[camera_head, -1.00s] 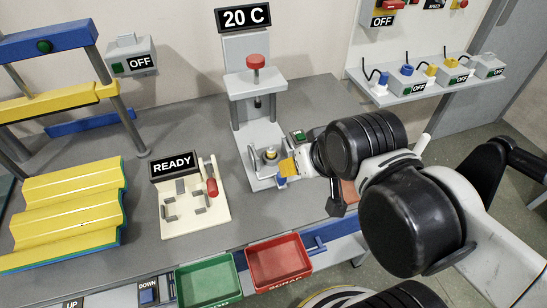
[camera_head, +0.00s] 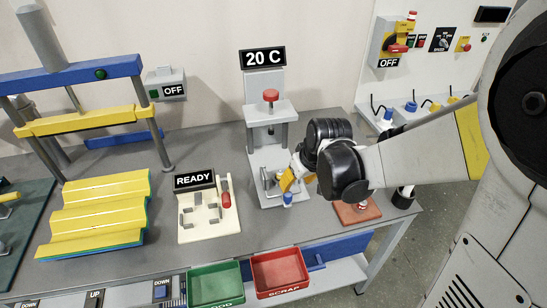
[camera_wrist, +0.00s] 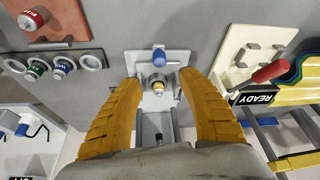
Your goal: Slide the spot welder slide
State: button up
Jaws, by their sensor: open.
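The spot welder (camera_head: 265,85) is a grey upright machine with a red-topped plunger and a "20 C" display. Its slide shows on the base in front, with a blue knob (camera_head: 288,198) at the near end. In the wrist view the blue knob (camera_wrist: 159,57) and a brass-coloured round part (camera_wrist: 158,87) on the slide lie beyond and between my fingers. My gripper (camera_head: 287,182) is open, with yellow-orange fingers (camera_wrist: 158,95) spread to either side of the slide. It partly hides the slide in the head view. I cannot tell whether a finger touches the knob.
A cream fixture (camera_head: 207,222) with a READY sign and red handle stands to the left. Green (camera_head: 214,284) and red (camera_head: 279,272) bins hang at the front edge. A reddish pad (camera_head: 357,211) lies to the right. Yellow corrugated sheets (camera_head: 100,205) lie further left.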

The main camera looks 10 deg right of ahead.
aim_at(288, 194)
jog(key=b+x, duration=0.4)
jog(key=x, duration=0.7)
jog(key=shift+w+f+b, duration=0.1)
jog(key=shift+f+b, duration=0.2)
jog(key=shift+f, duration=0.05)
jog(key=c, duration=1)
